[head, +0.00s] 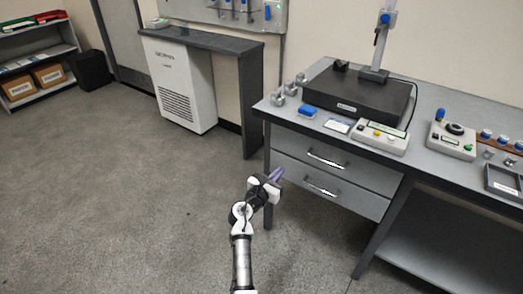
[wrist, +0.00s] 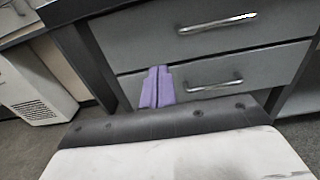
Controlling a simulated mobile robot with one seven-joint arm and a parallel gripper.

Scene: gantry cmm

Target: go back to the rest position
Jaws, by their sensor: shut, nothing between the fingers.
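My gripper (head: 278,174) is in front of the left end of the workbench, near the table leg and below the tabletop. Its purple fingers are together and hold nothing. In the wrist view the purple fingers (wrist: 158,87) show side by side against the lower drawer front. The upper drawer (head: 328,160) and the lower drawer (head: 322,189) both look closed. Their silver handles are to the right of the fingers in the wrist view. I cannot tell how far the fingertips are from the drawer front.
The workbench (head: 270,112) carries a black-based stand (head: 357,97), a control box (head: 380,135) and a dial device (head: 452,140). A white cabinet unit (head: 180,85) stands under a side counter (head: 215,42). Open grey floor (head: 120,190) lies to the left. Shelves (head: 38,60) stand at the far left.

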